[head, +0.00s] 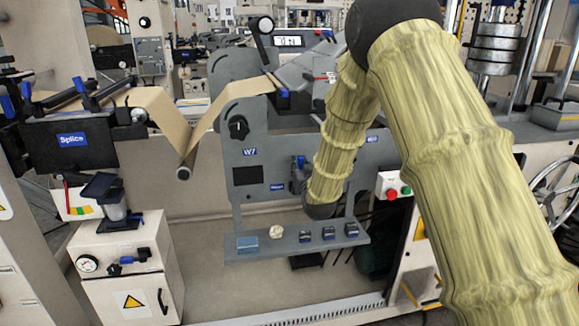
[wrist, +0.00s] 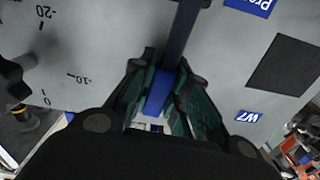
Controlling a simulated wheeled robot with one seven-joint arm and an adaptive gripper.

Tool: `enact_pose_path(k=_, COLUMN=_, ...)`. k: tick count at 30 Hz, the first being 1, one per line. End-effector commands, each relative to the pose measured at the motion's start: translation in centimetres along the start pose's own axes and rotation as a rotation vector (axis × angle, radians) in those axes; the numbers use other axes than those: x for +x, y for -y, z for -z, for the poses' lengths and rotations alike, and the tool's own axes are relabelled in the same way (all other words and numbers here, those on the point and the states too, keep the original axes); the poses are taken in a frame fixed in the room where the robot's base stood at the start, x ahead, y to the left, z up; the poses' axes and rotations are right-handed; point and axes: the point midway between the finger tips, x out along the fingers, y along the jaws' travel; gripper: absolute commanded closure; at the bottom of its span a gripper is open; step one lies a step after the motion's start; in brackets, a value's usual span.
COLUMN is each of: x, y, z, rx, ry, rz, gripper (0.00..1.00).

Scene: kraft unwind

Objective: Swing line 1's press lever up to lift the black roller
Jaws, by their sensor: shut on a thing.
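The press lever shows in the wrist view as a grey bar (wrist: 183,30) ending in a blue grip (wrist: 158,95). My gripper (wrist: 164,80) is closed around that blue grip, with one dark green finger on each side. A bit of blue (head: 300,162) shows there, but the lever's shape is not clear. I cannot pick out the black roller with certainty.
The panel carries a W7 label (head: 250,152), a dark rectangle (head: 248,175) and a black knob (head: 238,127). Brown paper web (head: 165,115) runs to the left. A shelf with small switches (head: 290,240) lies below. A red and green button box (head: 393,186) stands to the right.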

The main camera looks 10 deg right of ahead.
Motion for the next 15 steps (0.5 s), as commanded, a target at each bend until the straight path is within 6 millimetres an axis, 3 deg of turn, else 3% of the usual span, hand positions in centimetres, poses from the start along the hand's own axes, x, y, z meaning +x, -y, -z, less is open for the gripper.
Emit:
enact_pose_path(k=11, x=-0.06, y=-0.02, z=-0.11, rx=-0.007, ry=0.002, rz=0.000, gripper=1.00)
enact_pose_path(k=12, x=-0.05, y=-0.01, z=-0.12, rx=-0.007, ry=0.002, rz=0.001, gripper=0.76)
enact_pose_path(k=15, x=-0.04, y=0.00, z=-0.10, rx=-0.006, ry=0.001, rz=0.001, gripper=0.61)
